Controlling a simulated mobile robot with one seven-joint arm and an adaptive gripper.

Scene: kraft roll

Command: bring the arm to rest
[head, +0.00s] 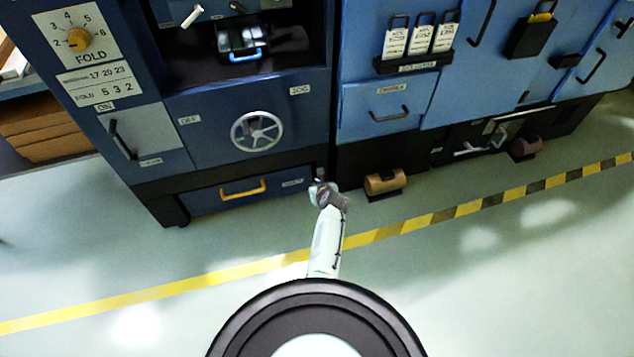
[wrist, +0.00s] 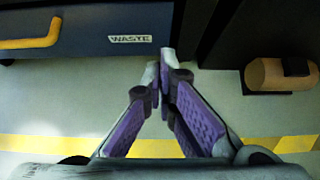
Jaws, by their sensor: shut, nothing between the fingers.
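My gripper (wrist: 163,65) is shut and empty in the wrist view. Its two purple-padded fingers meet at the tips, over the floor just below a drawer front labelled WASTE (wrist: 80,28). In the head view my gripper (head: 318,182) is at the end of my outstretched pale arm, low in front of the gap between the dark blue machine and the lighter blue cabinet. It appears apart from both the waste drawer (head: 243,190) and the brown roll (head: 385,182) to its right.
The dark blue machine carries a handwheel (head: 257,131), a FOLD dial (head: 78,39) and a lever (head: 122,139). The lighter blue cabinet has a drawer (head: 388,108) and card holders. A yellow floor line (head: 230,272) crosses below. The floor at left and right is clear.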

